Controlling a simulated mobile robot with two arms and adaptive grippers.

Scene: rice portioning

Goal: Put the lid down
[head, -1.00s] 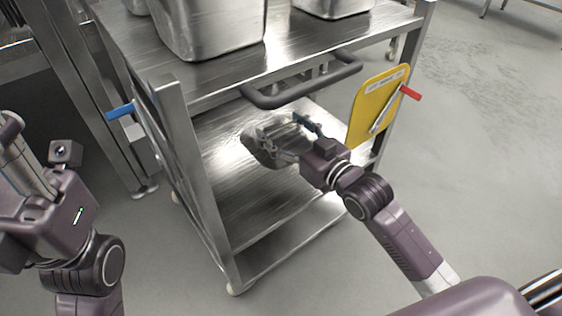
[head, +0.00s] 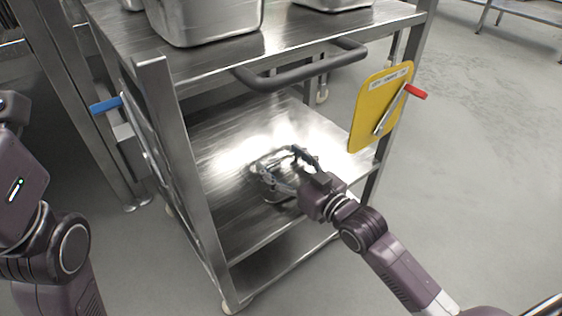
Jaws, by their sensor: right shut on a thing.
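The lid (head: 266,163) is a shiny metal piece, partly hidden behind my right gripper. It is low at the cart's middle shelf (head: 225,150), below the handle. Glare makes it hard to tell whether it touches the shelf. My right gripper (head: 287,168) is shut on the lid, reaching in from the lower right. My left arm stands at the left edge of the head view, and its fingertips are out of the picture.
Metal pans (head: 205,22) stand on the cart's top shelf. A dark handle (head: 300,70) juts out above the middle shelf. A yellow board (head: 380,108) with a red-handled tool (head: 415,91) hangs on the right post. A blue handle (head: 105,105) sticks out at the left.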

